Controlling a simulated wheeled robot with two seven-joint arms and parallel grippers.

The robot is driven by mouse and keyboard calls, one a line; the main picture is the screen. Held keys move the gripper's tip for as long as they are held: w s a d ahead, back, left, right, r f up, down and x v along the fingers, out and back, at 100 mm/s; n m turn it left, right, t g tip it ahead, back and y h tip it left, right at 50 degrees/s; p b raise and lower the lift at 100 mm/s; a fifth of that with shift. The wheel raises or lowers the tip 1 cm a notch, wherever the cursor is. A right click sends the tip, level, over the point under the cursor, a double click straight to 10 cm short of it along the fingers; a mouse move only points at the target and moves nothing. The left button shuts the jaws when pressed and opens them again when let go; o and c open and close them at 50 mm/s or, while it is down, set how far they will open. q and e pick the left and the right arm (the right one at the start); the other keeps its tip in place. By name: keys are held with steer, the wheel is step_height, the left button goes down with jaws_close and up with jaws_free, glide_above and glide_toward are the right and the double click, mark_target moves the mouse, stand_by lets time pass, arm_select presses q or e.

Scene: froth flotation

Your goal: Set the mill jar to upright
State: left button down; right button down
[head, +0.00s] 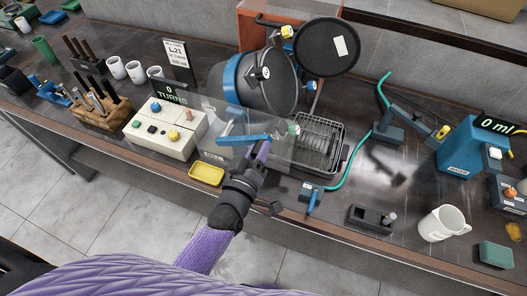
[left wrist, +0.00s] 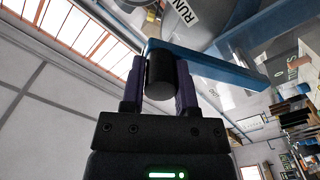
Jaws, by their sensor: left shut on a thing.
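The mill jar (head: 262,82) is a dark drum with a blue band, lying tilted in its stand, its round grey end facing right. A black disc (head: 327,47) with a white label stands beside that end. My left gripper (head: 262,150) is in front of the mill, at a blue lever (head: 240,140). In the left wrist view, the fingers (left wrist: 160,78) are shut on the black cylindrical grip (left wrist: 159,76) of the blue lever (left wrist: 215,66). A "RUN" label (left wrist: 182,12) shows behind it. My right gripper is not in view.
A control box (head: 165,126) with buttons and a "0 TURNS" display stands left of the mill. A yellow tray (head: 207,174) lies in front. A wire rack (head: 318,140) is to the right. A white mug (head: 441,223) and blue "0 ml" device (head: 462,150) stand further right.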

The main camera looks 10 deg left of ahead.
arm_select(q)
steer(key=w+a+r+n, duration=0.1)
steer(key=a+r+n, duration=0.6)
steer(key=a+n, duration=0.5)
steer(key=shift+w+p, duration=0.3)
steer(key=shift+p, duration=0.05)
stand_by(0.4)
steer(key=shift+c, duration=1.8)
jaws_free()
steer(key=shift+s+f, duration=0.1)
steer(key=shift+s, duration=0.05)
